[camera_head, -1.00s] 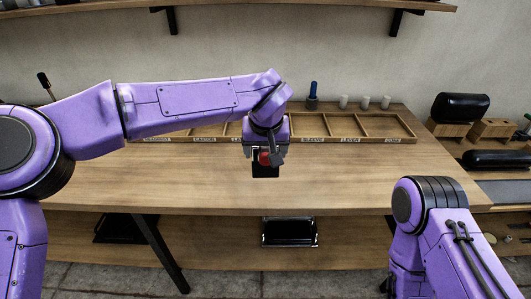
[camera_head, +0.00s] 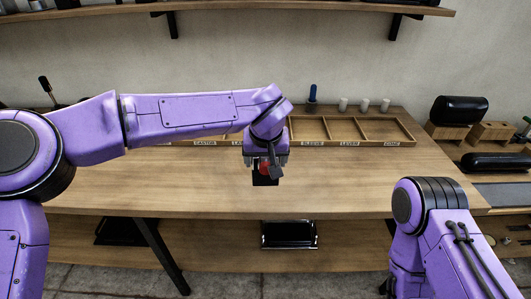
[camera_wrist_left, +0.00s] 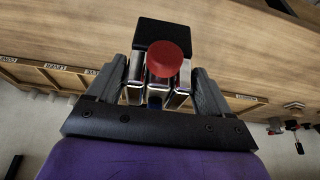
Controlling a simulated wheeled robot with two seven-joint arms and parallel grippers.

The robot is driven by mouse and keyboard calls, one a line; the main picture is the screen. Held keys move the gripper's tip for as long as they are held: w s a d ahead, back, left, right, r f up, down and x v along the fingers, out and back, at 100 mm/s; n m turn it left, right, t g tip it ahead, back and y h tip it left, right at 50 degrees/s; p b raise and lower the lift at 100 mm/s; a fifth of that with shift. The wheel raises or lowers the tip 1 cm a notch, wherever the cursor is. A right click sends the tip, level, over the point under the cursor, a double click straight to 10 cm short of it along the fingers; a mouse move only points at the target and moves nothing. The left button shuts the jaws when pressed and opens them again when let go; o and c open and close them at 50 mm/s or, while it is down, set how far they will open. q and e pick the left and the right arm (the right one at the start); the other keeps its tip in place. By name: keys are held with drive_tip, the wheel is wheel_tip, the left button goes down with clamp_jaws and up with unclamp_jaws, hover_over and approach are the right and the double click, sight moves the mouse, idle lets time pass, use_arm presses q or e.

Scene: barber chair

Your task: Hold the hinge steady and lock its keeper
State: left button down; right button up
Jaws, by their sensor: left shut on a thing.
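My left gripper (camera_head: 265,163) is above the workbench (camera_head: 330,185), pointing down, in front of the tray. It is shut on the hinge (camera_wrist_left: 134,78), which shows in the left wrist view as bright metal leaves between the two grey fingers. A round red knob (camera_wrist_left: 166,58) sits on the hinge, with a black block (camera_wrist_left: 165,30) beyond it and a small blue part below it. In the head view the black block (camera_head: 266,181) and a bit of red show under the gripper. The keeper cannot be told apart. My right gripper is outside the views.
A divided wooden tray (camera_head: 390,144) with labels runs along the back of the bench, partly behind my left arm. A blue-handled tool (camera_head: 312,95) and several white cups (camera_head: 364,104) stand behind it. Black cushions (camera_head: 460,110) are at right. The bench's front middle is clear.

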use_arm(q)
drive_tip(key=shift+w+f+p, duration=1.05)
drive_tip(key=shift+w+p, duration=0.1)
drive_tip(key=shift+w, duration=0.2)
drive_tip(key=shift+w+f+p, duration=1)
drive_tip(key=shift+w+p, duration=0.1)
drive_tip(key=shift+w, duration=0.2)
drive_tip(key=w+f, duration=0.5)
drive_tip(key=w, duration=0.1)
drive_tip(key=shift+f+p, duration=0.25)
drive_tip(key=shift+p, duration=0.1)
drive_tip(key=shift+f+b, duration=0.3)
drive_tip(key=shift+f, duration=0.3)
unclamp_jaws()
drive_tip(key=shift+r, duration=0.15)
